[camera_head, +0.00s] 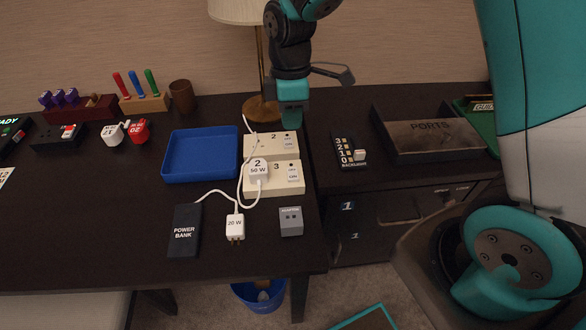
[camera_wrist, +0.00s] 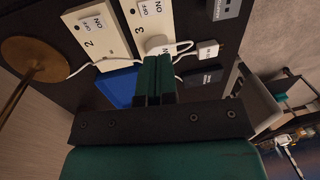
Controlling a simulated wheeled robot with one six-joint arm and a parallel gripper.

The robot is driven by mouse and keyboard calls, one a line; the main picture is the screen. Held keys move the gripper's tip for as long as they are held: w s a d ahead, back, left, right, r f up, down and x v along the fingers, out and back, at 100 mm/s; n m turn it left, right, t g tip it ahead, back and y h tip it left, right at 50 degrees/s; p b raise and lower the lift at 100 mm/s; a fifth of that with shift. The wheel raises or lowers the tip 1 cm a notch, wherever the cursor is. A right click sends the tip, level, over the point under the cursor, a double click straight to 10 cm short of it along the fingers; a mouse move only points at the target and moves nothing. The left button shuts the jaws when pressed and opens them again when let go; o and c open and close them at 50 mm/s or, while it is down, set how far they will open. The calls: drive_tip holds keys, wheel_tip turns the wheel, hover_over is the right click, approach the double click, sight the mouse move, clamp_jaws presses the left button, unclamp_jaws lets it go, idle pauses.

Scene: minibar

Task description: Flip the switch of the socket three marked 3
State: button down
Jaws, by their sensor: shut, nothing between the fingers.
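Socket three (camera_head: 290,187), a cream block marked 3, lies on the dark table with a white charger marked 50 W (camera_head: 258,172) at its left end. Its white rocker switch (camera_head: 293,173) is at the right end. In the wrist view, the switch of socket three (camera_wrist: 151,8) is near the top edge, with OFF legible on it. Socket two (camera_wrist: 79,17) lies beside it with a switch marked ON and OFF. My gripper (camera_wrist: 158,60) is shut and empty. In the head view, my gripper (camera_head: 292,122) points down by the back right of the sockets.
A lamp (camera_head: 262,108) stands behind the sockets. A blue tray (camera_head: 168,177) lies to their left. A power bank (camera_head: 184,230), a 20 W charger (camera_head: 235,226) and a grey adapter (camera_head: 291,222) lie in front. A cabinet with a PORTS box (camera_head: 432,151) stands to the right.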

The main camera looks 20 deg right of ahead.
sight(293, 177)
drive_tip(key=f, duration=0.4)
drive_tip(key=s+f, duration=0.1)
drive_tip(key=f, duration=0.8)
drive_tip(key=shift+s+a+f+p, duration=0.3)
drive_tip(key=shift+s+f+p, duration=0.05)
drive_tip(key=shift+f, duration=0.05)
